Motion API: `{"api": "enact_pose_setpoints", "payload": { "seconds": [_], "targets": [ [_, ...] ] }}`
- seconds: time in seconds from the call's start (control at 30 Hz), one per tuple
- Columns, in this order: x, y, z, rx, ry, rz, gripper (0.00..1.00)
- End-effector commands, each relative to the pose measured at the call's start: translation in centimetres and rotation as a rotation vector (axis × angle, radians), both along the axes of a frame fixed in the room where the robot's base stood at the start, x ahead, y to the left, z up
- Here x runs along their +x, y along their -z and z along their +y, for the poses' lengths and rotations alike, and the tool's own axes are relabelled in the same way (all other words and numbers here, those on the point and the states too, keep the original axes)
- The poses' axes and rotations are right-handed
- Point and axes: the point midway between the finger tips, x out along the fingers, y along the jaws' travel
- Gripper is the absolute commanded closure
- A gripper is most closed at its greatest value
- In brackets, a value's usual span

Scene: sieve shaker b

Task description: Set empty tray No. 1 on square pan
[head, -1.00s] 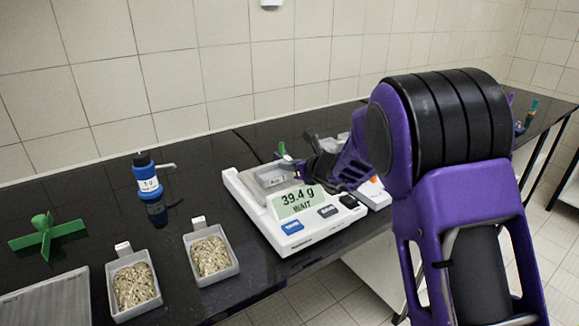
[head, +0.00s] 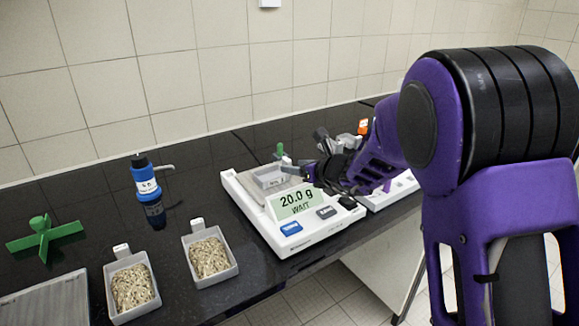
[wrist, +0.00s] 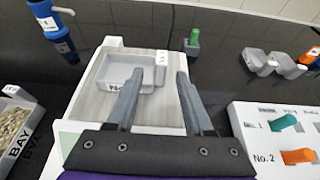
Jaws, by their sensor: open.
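The small grey tray No. 1 (head: 270,179) sits on the square pan (wrist: 165,118) of the white balance. It also shows in the wrist view (wrist: 122,70), toward the pan's far side, with a white tab at its right corner and a partly hidden front label. It looks empty. The balance display (head: 297,203) reads 20.0 g and WAIT. My gripper (wrist: 158,75) is open. Its two fingers are spread on either side of the tab in the wrist view, with nothing visibly held. In the head view my gripper (head: 308,172) is just right of the tray.
Two grain-filled trays (head: 131,285) (head: 210,257) stand left of the balance. A white unit marked No. 2 (wrist: 280,140) stands right of the balance.

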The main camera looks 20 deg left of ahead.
Motion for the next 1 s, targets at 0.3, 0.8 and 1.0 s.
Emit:
{"api": "enact_pose_setpoints", "payload": {
  "seconds": [0.3, 0.8, 1.0],
  "targets": [
    [-3.6, -2.5, -4.4, 0.000, 0.001, -0.003, 0.48],
    [-4.6, -3.0, -5.5, -0.001, 0.001, -0.001, 0.48],
    [-1.6, -7.8, -7.3, -0.029, 0.059, -0.080, 0.48]
  ]
}}
